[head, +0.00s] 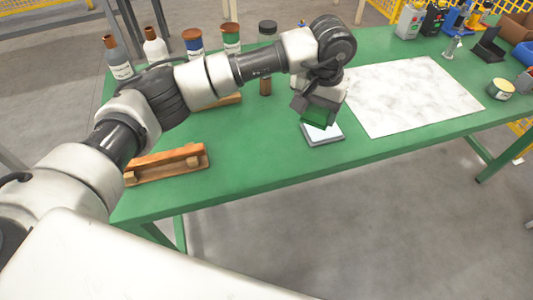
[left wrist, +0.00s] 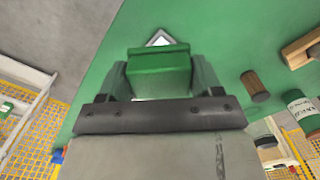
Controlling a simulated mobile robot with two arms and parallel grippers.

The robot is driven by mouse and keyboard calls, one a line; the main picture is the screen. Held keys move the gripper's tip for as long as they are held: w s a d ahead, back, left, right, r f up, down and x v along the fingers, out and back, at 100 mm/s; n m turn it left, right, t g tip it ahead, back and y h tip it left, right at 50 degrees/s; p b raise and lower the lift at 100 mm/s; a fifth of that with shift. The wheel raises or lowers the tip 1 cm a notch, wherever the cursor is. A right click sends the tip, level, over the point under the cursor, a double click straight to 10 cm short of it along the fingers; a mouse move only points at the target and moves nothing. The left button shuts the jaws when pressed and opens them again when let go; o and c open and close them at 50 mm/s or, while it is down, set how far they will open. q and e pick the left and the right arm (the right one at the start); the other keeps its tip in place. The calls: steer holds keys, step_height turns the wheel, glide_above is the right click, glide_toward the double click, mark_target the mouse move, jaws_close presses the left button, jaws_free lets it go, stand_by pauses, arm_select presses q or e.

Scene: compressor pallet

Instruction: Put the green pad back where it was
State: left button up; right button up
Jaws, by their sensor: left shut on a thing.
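The green pad (head: 316,117) is a thick green block held in my left gripper (head: 318,108). In the left wrist view the green pad (left wrist: 160,72) sits between the two fingers of the left gripper (left wrist: 160,82), which are shut on it. Below it in the head view lies a flat pale square with a grey rim (head: 322,136) on the green table. The gripper and pad cover its far part, and whether the pad touches it I cannot tell. A pale corner of that square (left wrist: 158,39) shows past the pad in the left wrist view. My right gripper is not in view.
A wooden rack (head: 167,164) lies at the table's front left. A white marbled sheet (head: 412,96) lies right of the gripper. Bottles and jars (head: 193,43) stand at the back left, with a brown cylinder (head: 265,87) nearer. The green table (head: 245,150) is clear left of the square.

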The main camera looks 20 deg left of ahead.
arm_select(q)
steer(key=p, duration=0.3)
glide_above(265, 146)
step_height(265, 146, down, 7)
steer(key=shift+d+r, duration=0.15)
steer(key=shift+f, duration=0.2)
step_height(265, 146, down, 4)
steer(key=shift+r+p, duration=0.1)
steer(key=shift+p, duration=0.2)
steer(key=shift+f+b, duration=0.25)
steer(key=shift+b, duration=0.05)
steer(key=o, duration=0.9)
steer(key=shift+r, duration=0.1)
